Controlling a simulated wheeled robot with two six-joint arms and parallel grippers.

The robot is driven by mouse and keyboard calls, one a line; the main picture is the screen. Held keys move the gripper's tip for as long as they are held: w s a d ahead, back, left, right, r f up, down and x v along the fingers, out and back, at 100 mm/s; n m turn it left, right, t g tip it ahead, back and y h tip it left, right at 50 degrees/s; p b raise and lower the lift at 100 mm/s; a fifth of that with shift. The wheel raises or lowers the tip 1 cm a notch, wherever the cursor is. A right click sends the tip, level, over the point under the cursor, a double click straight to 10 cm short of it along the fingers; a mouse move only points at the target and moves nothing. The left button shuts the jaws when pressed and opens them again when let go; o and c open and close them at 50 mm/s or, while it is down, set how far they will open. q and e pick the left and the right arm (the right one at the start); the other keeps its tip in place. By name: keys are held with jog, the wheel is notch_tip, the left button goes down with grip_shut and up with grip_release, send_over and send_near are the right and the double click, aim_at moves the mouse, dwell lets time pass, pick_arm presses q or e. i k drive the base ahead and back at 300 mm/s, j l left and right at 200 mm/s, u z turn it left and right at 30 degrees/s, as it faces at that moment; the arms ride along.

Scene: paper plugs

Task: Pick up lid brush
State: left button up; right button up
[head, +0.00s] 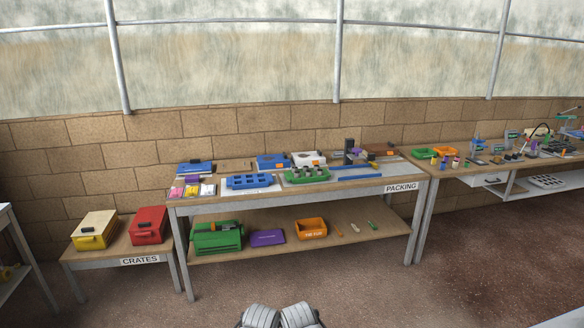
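I cannot pick out the lid brush with certainty at this distance. Several small items lie on the lower shelf of the packing table: a thin brown stick-like item (337,230), a small green item (357,226) and another small light item (371,224). Any of these or the small things on the tabletop is too small to name surely. Two grey rounded parts of mine show at the bottom edge, well short of the table.
The packing table (290,205) holds blue and green trays. Below are a green crate (212,240), a purple item (267,237) and an orange bin (311,228). A crates stand (115,258) is left, a cluttered bench (455,172) right. The floor in front is clear.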

aim_at(338, 156)
jog(key=i+j+z, duration=0.1)
jog(key=i, duration=1.65)
jog(key=i+j+z, duration=0.15)
jog(key=i+z, duration=0.15)
jog(key=i, duration=0.2)
jog(key=i+j+z, duration=0.3)
jog(key=i, duration=0.25)
